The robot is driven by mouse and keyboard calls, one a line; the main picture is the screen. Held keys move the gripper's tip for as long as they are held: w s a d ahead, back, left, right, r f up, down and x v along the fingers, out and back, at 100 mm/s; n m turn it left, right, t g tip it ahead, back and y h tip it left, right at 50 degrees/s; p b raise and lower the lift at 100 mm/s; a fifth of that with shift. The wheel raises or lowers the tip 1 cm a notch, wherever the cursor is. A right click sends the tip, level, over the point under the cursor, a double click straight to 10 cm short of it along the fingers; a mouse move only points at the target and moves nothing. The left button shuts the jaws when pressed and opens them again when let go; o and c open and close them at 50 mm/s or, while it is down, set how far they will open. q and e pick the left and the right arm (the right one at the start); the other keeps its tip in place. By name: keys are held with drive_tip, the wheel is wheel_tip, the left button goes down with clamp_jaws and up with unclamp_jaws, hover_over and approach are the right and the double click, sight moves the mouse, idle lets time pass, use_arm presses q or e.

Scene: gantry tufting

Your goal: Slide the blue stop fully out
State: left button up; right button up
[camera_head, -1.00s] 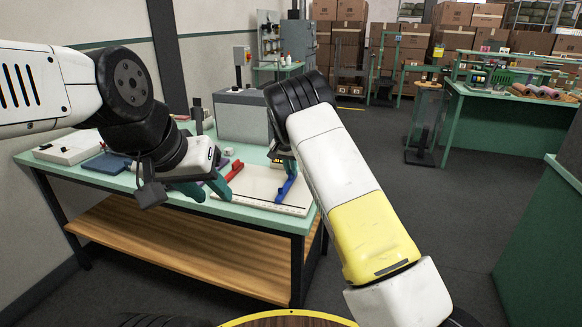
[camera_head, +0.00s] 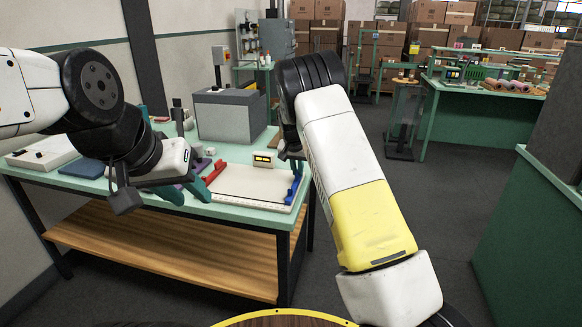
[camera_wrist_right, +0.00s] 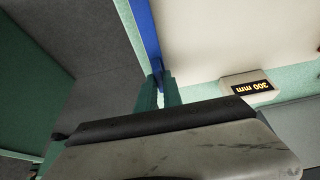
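The blue stop (camera_head: 295,187) stands along the right edge of the white board (camera_head: 243,190) on the bench. In the right wrist view the blue stop (camera_wrist_right: 146,32) runs down along the board's edge, its near end between the teal fingers of my right gripper (camera_wrist_right: 159,88). The fingers appear closed on it. In the head view my right arm partly hides this gripper. A display (camera_wrist_right: 252,87) beside the board reads 300 mm. My left gripper (camera_head: 187,192) hangs near the board's left side, empty, with its fingers apart.
A red piece (camera_head: 214,173) lies at the board's left end. A grey box (camera_head: 229,115) stands behind the board, and a blue pad (camera_head: 83,168) lies at the bench's left. Open floor (camera_head: 400,220) lies right of the bench.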

sight(297, 183)
drive_tip(key=o, duration=0.5)
drive_tip(key=shift+s+d, duration=0.1)
drive_tip(key=shift+d, duration=0.2)
drive_tip(key=shift+c, duration=0.2)
drive_tip(key=shift+a, duration=0.1)
drive_tip(key=shift+a+r, duration=0.1)
drive_tip(key=shift+r, duration=0.2)
drive_tip(key=d+v, duration=0.1)
drive_tip(key=v, duration=0.6)
drive_tip(key=shift+a, duration=0.45)
drive_tip(key=shift+s+r, duration=0.1)
